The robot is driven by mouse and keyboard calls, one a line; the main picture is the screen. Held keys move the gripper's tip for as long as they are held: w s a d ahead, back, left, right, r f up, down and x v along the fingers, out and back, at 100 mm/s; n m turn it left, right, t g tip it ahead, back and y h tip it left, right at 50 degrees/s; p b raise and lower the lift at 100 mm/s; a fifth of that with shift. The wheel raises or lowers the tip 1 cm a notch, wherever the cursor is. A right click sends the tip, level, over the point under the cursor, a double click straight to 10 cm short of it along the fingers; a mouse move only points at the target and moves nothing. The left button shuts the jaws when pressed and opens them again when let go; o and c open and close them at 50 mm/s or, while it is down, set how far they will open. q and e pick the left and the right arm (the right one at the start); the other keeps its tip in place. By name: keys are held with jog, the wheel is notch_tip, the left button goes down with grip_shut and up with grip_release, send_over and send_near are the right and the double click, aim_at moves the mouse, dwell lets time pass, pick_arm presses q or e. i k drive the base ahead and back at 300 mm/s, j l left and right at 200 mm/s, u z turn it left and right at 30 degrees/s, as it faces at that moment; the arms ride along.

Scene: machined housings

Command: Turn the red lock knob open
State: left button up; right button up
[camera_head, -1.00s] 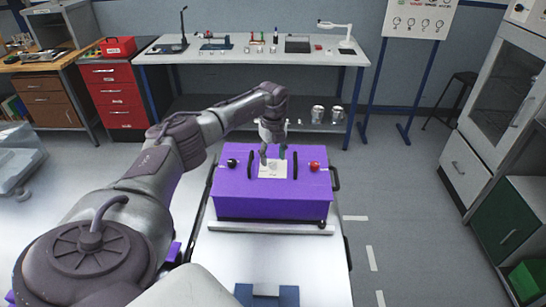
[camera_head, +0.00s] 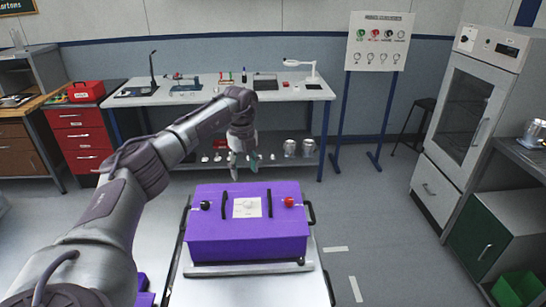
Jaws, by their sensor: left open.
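The red lock knob (camera_head: 289,202) sits on the right part of the top of a purple housing (camera_head: 250,240). A black knob (camera_head: 206,205) sits on the left part of the same top, with a white label (camera_head: 247,207) between two black handles in the middle. My left gripper (camera_head: 244,172) is open and empty, with its fingers pointing down above and behind the housing's far edge, left of the red knob and apart from it. My right gripper is not in view.
The housing stands on a light bench top (camera_head: 200,290) with a metal strip at its front. A black handle (camera_head: 310,213) stands at its right end. Behind is a long table (camera_head: 225,92) with instruments. Open floor (camera_head: 375,225) lies to the right.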

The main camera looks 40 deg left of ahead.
aim_at(289, 201)
jog(key=l, duration=1.1)
jog(key=k+l, duration=0.1)
jog(key=l, duration=1.05)
